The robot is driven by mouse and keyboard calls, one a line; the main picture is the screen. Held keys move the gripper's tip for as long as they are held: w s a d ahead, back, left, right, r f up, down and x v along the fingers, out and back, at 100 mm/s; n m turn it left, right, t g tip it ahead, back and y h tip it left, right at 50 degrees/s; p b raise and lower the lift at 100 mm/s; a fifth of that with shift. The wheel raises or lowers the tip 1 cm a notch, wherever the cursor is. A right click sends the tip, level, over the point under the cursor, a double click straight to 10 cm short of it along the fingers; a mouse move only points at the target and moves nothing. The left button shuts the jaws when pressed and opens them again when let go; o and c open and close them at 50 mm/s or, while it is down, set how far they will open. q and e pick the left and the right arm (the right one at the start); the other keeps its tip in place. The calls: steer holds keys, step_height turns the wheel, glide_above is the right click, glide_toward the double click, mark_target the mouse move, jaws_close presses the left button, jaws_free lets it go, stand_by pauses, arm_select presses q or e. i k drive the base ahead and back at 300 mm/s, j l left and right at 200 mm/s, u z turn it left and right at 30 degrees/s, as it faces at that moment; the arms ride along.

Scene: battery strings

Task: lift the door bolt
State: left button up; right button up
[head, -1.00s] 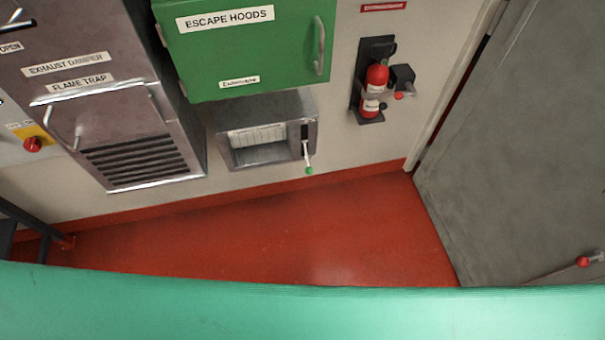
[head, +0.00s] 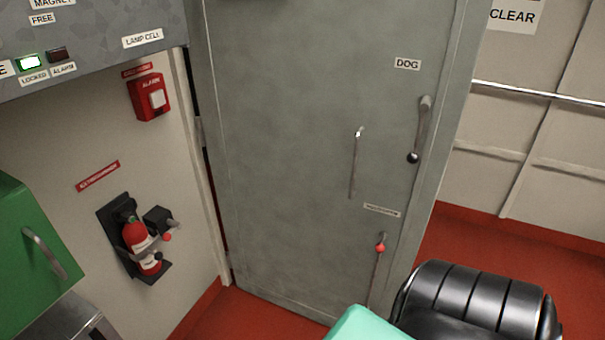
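The grey door (head: 290,130) fills the middle of the head view and looks closed. Low on its right side is a thin metal rod with a red knob (head: 380,248) at its top, which looks like the door bolt. The rod runs down from the knob toward the door's bottom edge. A small label (head: 382,210) above it is too small to read. Higher up, a lever with a black knob (head: 413,157) hangs down below the DOG label (head: 407,64). A long vertical handle (head: 354,165) is to its left. Neither gripper is in view.
A fire extinguisher (head: 139,245) on a bracket and a red alarm box (head: 150,98) are on the left wall. A green cabinet (head: 30,260) stands at the lower left. A handrail (head: 540,94) runs along the right wall. Red floor (head: 262,312) shows before the door.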

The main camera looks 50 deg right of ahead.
mark_target(379, 248)
steer(key=z, duration=2.2)
